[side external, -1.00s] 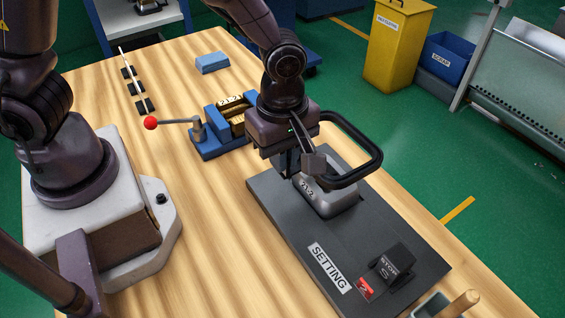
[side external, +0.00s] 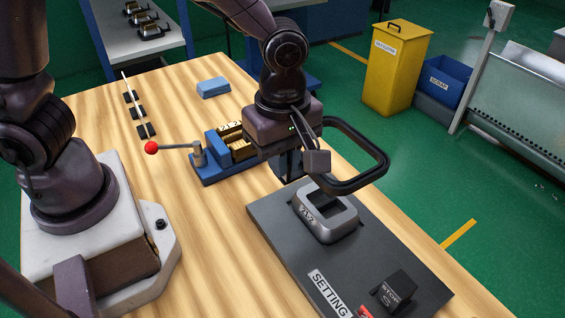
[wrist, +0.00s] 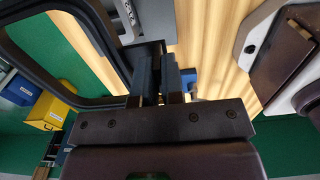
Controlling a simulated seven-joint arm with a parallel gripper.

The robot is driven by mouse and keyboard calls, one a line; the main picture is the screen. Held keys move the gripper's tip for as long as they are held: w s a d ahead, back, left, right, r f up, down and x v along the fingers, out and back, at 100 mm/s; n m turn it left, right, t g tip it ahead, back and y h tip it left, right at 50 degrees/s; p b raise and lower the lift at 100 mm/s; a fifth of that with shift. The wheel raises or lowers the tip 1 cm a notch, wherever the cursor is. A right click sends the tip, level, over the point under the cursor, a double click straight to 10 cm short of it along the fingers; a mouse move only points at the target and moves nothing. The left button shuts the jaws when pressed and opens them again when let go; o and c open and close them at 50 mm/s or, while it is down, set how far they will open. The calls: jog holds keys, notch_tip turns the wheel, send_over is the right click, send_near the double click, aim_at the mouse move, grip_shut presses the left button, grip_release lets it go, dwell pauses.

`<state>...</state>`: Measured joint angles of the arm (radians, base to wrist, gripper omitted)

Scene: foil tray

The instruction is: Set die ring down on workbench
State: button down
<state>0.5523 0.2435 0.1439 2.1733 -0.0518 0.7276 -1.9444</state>
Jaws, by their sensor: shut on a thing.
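The die ring appears to be the large black rounded-rectangular loop (side external: 374,165) at my gripper. My gripper (side external: 289,172) is shut on it at the left side, and the loop juts out to the right. It hangs in the air behind and above a silver rectangular block. In the wrist view the ring (wrist: 103,38) fills the upper left, and my fingers (wrist: 160,75) are close together at its near edge. The exact grip is partly hidden by the hand. The wooden workbench (side external: 225,245) lies below.
A dark plate (side external: 285,245) marked SETTING carries the silver hollow block (side external: 328,216) and a black STOP block (side external: 397,292). A blue fixture (side external: 215,172) with a red-knobbed lever (side external: 151,148) and a light-blue block (side external: 213,88) stand behind. Bare wood lies left of the plate.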

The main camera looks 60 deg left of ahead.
jog(key=shift+r, duration=0.45)
jog(key=m, duration=0.2)
jog(key=d+f+m, duration=0.1)
jog(key=m, duration=0.1)
jog(key=shift+s, duration=0.2)
jog(key=s+d+f+n, duration=0.9)
jog(key=s+d+n, duration=0.35)
jog(key=n, duration=0.95)
jog(key=shift+w+d+f, duration=0.1)
jog(key=shift+w+f, duration=0.05)
jog(key=shift+f, duration=1.35)
jog(key=shift+w+d+f, duration=0.1)
jog(key=shift+w+f, duration=0.05)
jog(key=shift+f, duration=1.3)
jog(key=shift+w+d+f, duration=0.1)
jog(key=shift+w+f, duration=0.05)
jog(key=shift+f, duration=1.35)
